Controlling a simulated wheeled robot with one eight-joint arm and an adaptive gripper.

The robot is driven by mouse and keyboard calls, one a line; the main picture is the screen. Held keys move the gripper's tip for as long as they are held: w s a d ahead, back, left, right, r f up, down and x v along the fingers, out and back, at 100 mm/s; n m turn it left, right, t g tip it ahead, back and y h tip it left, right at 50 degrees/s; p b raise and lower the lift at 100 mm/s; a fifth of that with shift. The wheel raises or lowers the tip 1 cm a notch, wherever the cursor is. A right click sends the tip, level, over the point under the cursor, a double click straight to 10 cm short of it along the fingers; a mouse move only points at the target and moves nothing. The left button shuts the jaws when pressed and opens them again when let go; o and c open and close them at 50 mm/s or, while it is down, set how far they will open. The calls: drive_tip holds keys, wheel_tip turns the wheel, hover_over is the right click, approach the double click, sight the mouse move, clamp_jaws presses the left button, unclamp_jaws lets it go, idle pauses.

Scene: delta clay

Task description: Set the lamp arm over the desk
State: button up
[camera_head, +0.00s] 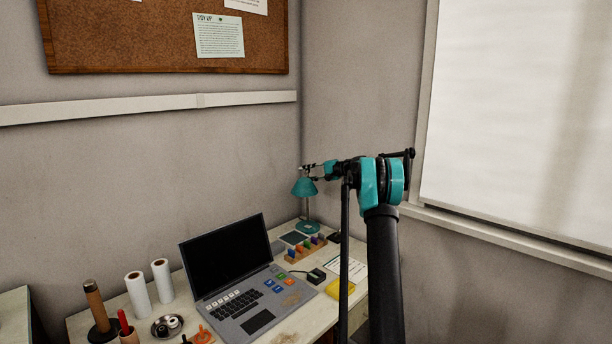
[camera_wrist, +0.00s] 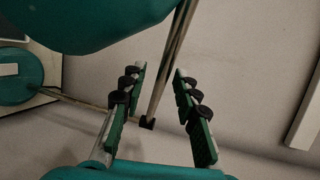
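The desk lamp stands at the back right corner of the desk (camera_head: 285,333). It has a teal shade (camera_head: 304,187), a thin post and a round teal base (camera_head: 308,227). In the wrist view the teal shade (camera_wrist: 85,22) fills the upper left, with the base (camera_wrist: 15,78) at the left edge. The thin lamp arm (camera_wrist: 168,68) runs from a small dark joint (camera_wrist: 148,123) up past the shade. My gripper (camera_wrist: 160,75) is open, its two green-and-black fingers on either side of the lamp arm in the picture. I cannot tell whether they touch it. In the head view my gripper (camera_head: 312,172) is at the lamp top.
An open laptop (camera_head: 225,255) sits mid-desk. Colored blocks in a wooden holder (camera_head: 305,252), a yellow item (camera_head: 340,288) and a small dark box (camera_head: 316,275) lie near my arm. White rolls (camera_head: 138,294) stand at left. Walls close in behind the lamp.

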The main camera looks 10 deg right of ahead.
drive_tip(key=v, duration=1.1)
drive_tip(key=shift+s+d, duration=0.2)
drive_tip(key=shift+d, duration=0.15)
drive_tip(key=shift+c, duration=0.2)
